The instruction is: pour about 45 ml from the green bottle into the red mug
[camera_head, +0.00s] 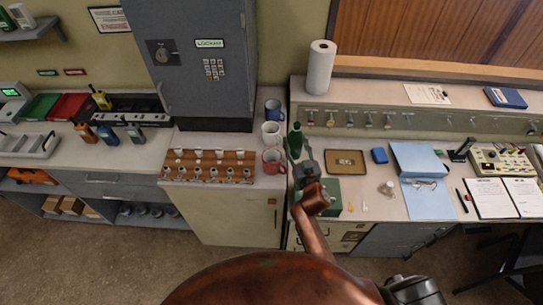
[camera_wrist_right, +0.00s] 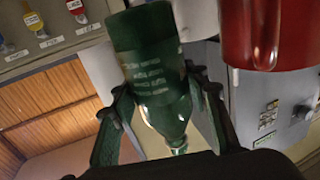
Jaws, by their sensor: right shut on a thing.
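The green bottle (camera_head: 295,139) is in my right gripper (camera_head: 300,163) at the left end of the right-hand counter, roughly upright with its neck up. In the right wrist view the bottle (camera_wrist_right: 150,60) sits between the two fingers of the gripper (camera_wrist_right: 160,125), which is shut on it; that picture is turned over, so the neck points down. The red mug (camera_head: 273,161) stands upright just left of the bottle, apart from it. It also shows in the right wrist view (camera_wrist_right: 265,30) at the upper right. The mug's contents cannot be made out. My left gripper is not in view.
A white mug (camera_head: 271,133) and a blue mug (camera_head: 273,110) stand behind the red mug. A wooden rack (camera_head: 208,167) with small fittings lies to its left. A green box (camera_head: 331,197) and a brown tray (camera_head: 346,163) are right of my gripper.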

